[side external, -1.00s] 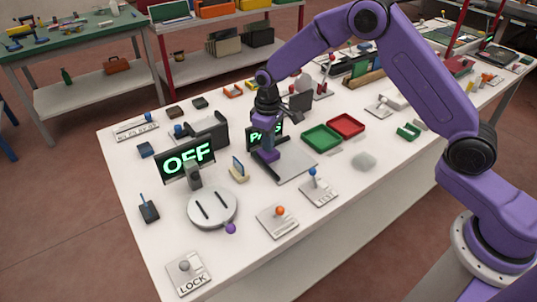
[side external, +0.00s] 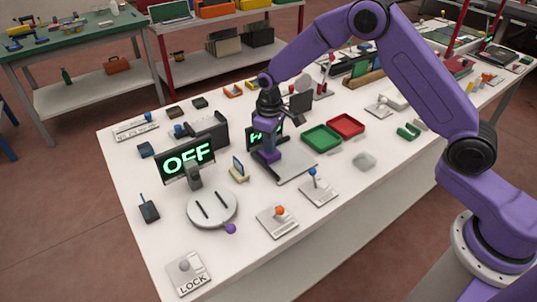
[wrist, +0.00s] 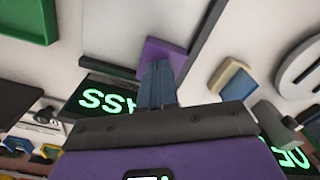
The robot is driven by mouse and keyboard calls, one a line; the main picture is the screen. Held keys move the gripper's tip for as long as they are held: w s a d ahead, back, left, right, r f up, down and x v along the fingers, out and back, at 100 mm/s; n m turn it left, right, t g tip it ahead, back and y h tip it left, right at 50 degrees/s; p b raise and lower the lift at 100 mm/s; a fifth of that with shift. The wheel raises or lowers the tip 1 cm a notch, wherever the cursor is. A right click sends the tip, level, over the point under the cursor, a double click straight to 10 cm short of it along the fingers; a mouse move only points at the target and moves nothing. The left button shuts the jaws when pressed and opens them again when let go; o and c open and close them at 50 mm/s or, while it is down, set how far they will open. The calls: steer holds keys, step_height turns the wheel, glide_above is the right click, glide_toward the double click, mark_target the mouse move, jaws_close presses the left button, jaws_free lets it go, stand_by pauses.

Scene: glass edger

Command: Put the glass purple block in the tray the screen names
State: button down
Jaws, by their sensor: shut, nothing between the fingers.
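The purple block (wrist: 160,56) rests on a grey plate (side external: 296,167) and also shows in the side view (side external: 267,156). My gripper (wrist: 156,72) is shut and empty, its fingertips close beside or over the block. I cannot tell whether they touch it. The fingers hide part of the block. Behind the plate, a black screen (side external: 253,138) has green letters partly covered by my gripper. In the wrist view the screen (wrist: 104,100) is upside down and seems to read PASS. A green tray (side external: 321,149) and a red tray (side external: 346,125) stand right of and beyond the gripper.
A second screen (side external: 188,160) reads OFF, near a round slotted turntable (side external: 225,208). Lever plates stand along the front: one with a blue knob (side external: 313,171), one with an orange knob (side external: 279,210), and one marked LOCK (side external: 188,273). A small cream-and-blue piece (side external: 239,171) sits left of the plate.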

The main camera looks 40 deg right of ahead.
steer(key=shift+s+d+f, duration=0.2)
steer(key=shift+s+d, duration=1.55)
steer(key=shift+s, duration=0.05)
stand_by(1.1)
steer(key=shift+w+a+r, duration=0.1)
steer(key=shift+w+r, duration=0.05)
steer(key=shift+r, duration=0.8)
step_height(320, 180, up, 6)
steer(key=shift+r, duration=0.25)
